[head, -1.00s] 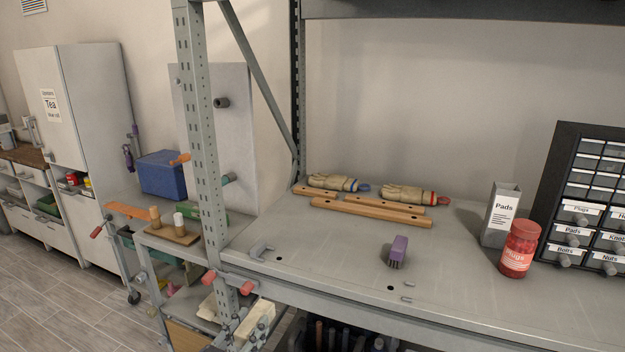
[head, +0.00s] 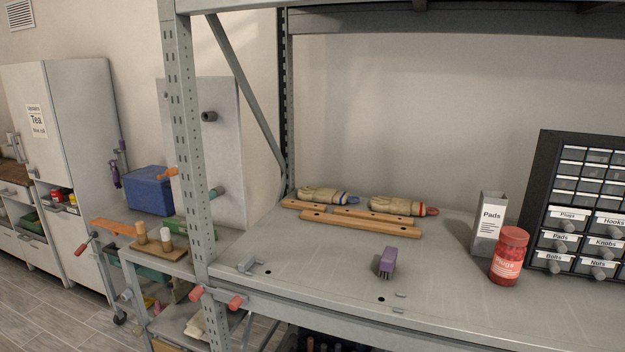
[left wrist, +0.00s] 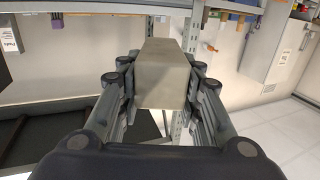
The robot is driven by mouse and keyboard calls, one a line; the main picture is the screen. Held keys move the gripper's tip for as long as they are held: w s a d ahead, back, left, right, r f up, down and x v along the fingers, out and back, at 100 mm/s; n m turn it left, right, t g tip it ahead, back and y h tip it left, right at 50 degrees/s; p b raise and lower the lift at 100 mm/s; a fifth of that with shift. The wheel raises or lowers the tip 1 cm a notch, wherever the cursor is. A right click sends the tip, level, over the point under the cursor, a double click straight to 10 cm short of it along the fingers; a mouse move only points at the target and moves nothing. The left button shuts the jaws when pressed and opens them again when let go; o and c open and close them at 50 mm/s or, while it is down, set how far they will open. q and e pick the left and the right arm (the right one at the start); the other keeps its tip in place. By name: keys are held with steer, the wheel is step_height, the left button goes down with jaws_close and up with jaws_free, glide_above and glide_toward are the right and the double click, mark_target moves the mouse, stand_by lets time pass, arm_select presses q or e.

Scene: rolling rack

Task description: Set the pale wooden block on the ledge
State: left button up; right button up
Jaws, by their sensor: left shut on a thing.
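The pale block (left wrist: 164,82), a grey-beige box shape, fills the middle of the left wrist view. My left gripper (left wrist: 160,92) is shut on it, with dark finger pads pressed on both sides. The block is held near the rack, and the grey shelf (head: 320,260) shows in the head view with a wide bare top. I cannot tell which surface is the ledge. The block and left gripper do not show clearly in the head view. My right gripper is in neither view.
A purple brush (head: 387,262), wooden bars (head: 360,232), gloves (head: 396,205), a Pads box (head: 489,226), a red Plugs jar (head: 509,257) and a drawer cabinet (head: 585,200) stand on the shelf. A perforated rack post (head: 187,150) rises at its left end.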

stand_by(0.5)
arm_select(q)
steer(key=shift+w+d+r+m+h, duration=0.2)
steer(key=shift+d+m+h, duration=0.1)
steer(key=shift+d+h, duration=0.15)
steer(key=w+d+r+m+g+h, duration=0.2)
steer(key=w+d+m+g+h, duration=0.1)
steer(key=d+m+h, duration=0.3)
steer(key=w+d+r+m+g+h, duration=0.2)
steer(key=w+d+m+g+h, duration=0.2)
steer(key=d+m+g+h, duration=0.2)
steer(key=d+h, duration=0.2)
steer(key=d, duration=0.2)
steer(key=shift+w+r, duration=0.25)
steer(key=shift+r, duration=0.05)
steer(key=shift+g+h, duration=0.3)
steer(key=shift+h, duration=0.05)
steer(key=shift+d+r+m, duration=0.1)
steer(key=shift+m, duration=0.2)
steer(key=shift+g, duration=0.4)
